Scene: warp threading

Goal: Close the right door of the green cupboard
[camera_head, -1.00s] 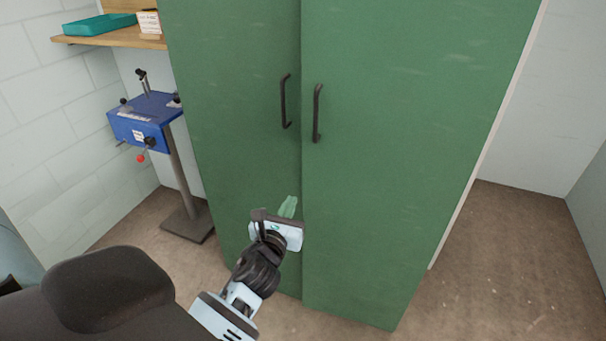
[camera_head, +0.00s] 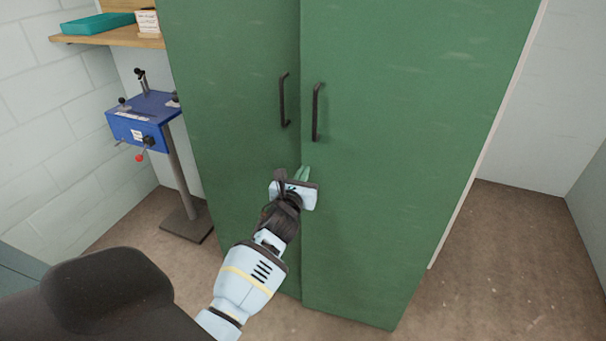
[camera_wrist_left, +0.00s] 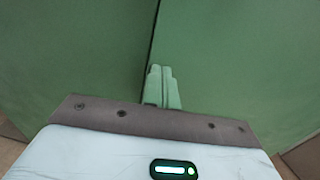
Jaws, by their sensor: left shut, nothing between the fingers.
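The green cupboard fills the middle of the head view. Its right door (camera_head: 400,170) and left door (camera_head: 235,110) meet at a dark vertical seam, and each has a dark bar handle, the right one (camera_head: 316,112) and the left one (camera_head: 284,100). The right door looks almost in line with the left; I cannot tell whether a small gap remains. My left gripper (camera_head: 303,173) is shut and empty, in front of the seam below the handles. In the left wrist view its fingertips (camera_wrist_left: 161,72) point at the doors near the seam; contact is unclear. My right gripper is not in view.
A blue machine on a stand (camera_head: 142,121) stands left of the cupboard. A wooden shelf (camera_head: 110,40) with a teal tray (camera_head: 98,23) and a small box (camera_head: 147,20) is above it. Bare floor (camera_head: 510,260) lies to the right.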

